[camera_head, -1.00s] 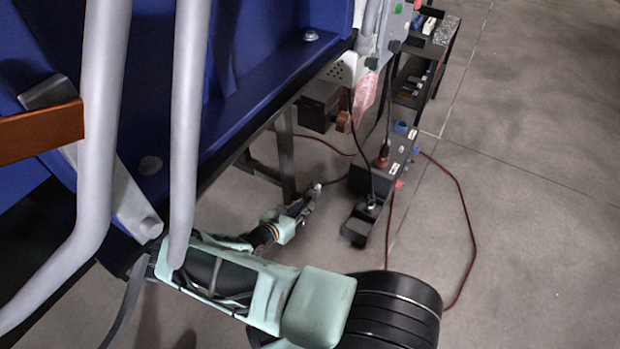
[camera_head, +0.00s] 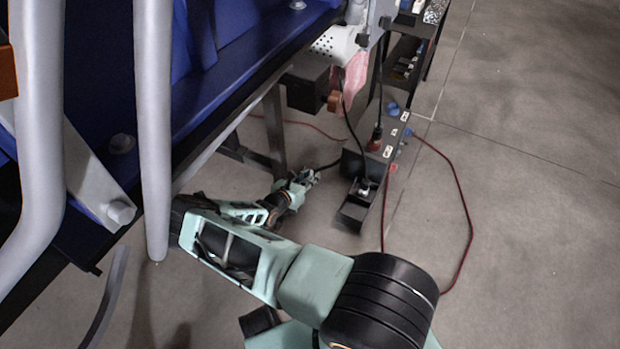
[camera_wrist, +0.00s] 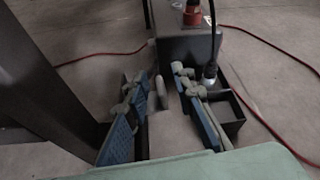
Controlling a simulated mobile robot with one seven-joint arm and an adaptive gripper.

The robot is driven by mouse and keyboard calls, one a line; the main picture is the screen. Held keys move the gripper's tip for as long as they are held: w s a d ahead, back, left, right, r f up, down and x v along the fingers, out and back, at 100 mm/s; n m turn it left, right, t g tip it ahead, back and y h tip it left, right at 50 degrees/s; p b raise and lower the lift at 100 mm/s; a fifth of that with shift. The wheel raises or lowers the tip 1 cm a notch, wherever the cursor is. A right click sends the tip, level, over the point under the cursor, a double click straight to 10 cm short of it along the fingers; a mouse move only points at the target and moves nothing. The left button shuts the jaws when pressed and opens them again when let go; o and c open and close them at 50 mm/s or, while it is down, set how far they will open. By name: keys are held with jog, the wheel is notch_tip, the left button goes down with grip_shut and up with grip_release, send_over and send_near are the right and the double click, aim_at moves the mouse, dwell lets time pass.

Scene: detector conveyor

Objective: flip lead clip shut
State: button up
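A black floor box (camera_head: 358,212) holds a black plug (camera_head: 365,187) with a dark cable rising from it. An upright black plate stands behind the plug, like a raised cover. I cannot tell for sure which part is the lead clip. My gripper (camera_head: 311,176) is low near the floor, just left of the box and apart from it in the head view. In the wrist view my gripper (camera_wrist: 155,80) has its two blue-padded fingers spread. The plug (camera_wrist: 210,72) shows just right of the right finger, which hides part of the box (camera_wrist: 232,112). A grey piece shows between the fingers.
A red connector (camera_head: 375,141) stands behind the box on a dark rail. A red cable (camera_head: 466,220) loops over the floor at the right. A blue conveyor frame (camera_head: 225,65) with grey tubes (camera_head: 152,130) and a dark leg (camera_head: 275,130) are at the left.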

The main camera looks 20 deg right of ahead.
jog(key=shift+c, duration=0.3)
grip_shut()
